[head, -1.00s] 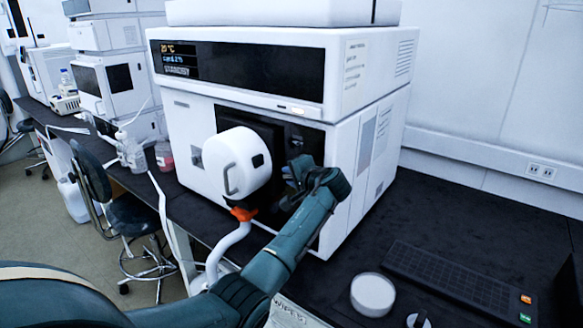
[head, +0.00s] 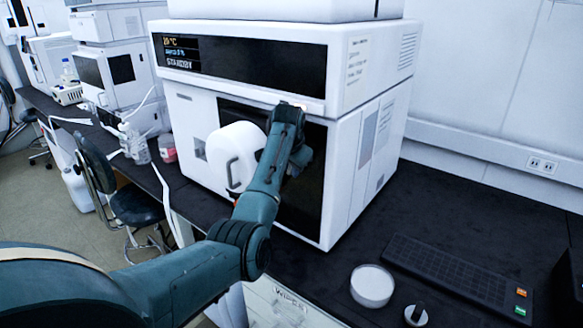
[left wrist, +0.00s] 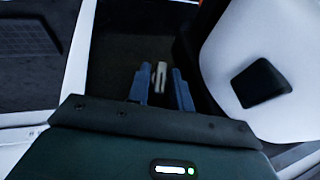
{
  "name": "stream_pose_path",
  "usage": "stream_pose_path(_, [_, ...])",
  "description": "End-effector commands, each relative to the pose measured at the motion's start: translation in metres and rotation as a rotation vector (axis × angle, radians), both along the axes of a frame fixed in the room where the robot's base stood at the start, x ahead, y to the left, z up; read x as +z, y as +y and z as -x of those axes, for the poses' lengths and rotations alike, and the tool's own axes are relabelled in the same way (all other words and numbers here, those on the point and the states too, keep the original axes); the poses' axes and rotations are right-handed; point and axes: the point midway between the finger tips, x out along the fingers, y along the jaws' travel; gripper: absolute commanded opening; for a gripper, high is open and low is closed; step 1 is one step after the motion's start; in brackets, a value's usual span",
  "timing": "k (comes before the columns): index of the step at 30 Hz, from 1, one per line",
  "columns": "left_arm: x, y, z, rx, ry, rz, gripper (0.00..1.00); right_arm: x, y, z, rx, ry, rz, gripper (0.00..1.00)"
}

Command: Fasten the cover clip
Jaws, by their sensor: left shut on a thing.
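The white rounded cover (head: 232,154) with a curved handle is on the front of the large instrument. My left gripper (left wrist: 159,86) is at the dark front beside this cover. In the left wrist view its blue fingers are shut on a small pale piece, probably the cover clip (left wrist: 159,72). The white cover also shows at the right in that view (left wrist: 222,62), with a black square on it. In the head view my forearm and wrist hide part of the cover, and the held piece cannot be made out. My right gripper is in neither view.
The instrument (head: 349,190) stands on a black bench. A round white dish (head: 372,286), a small knob-like item (head: 416,315) and a dark keypad (head: 455,272) lie at the right. A pink bottle (head: 167,148) and a stool (head: 132,207) are at the left.

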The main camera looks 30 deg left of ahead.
Motion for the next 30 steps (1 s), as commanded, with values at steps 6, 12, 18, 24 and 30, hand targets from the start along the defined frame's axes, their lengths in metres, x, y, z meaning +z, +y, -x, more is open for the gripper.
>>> stream_pose_path(6, [-0.0003, 0.0018, 0.0001, 0.000, 0.011, 0.106, 0.00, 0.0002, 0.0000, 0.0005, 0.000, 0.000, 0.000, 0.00])
stream_pose_path(12, [-0.0002, 0.0025, 0.0002, 0.000, 0.014, 0.153, 0.00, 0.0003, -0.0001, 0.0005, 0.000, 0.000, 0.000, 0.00])
stream_pose_path(18, [-0.0009, 0.0025, 0.0005, 0.000, 0.017, 0.166, 0.00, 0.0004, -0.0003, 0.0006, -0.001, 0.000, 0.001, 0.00])
stream_pose_path(24, [-0.0012, 0.0025, 0.0006, 0.000, 0.018, 0.165, 0.00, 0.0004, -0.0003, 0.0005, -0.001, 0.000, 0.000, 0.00])
stream_pose_path(30, [-0.0010, 0.0025, 0.0005, 0.001, 0.018, 0.165, 0.31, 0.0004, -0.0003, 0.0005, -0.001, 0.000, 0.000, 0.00])
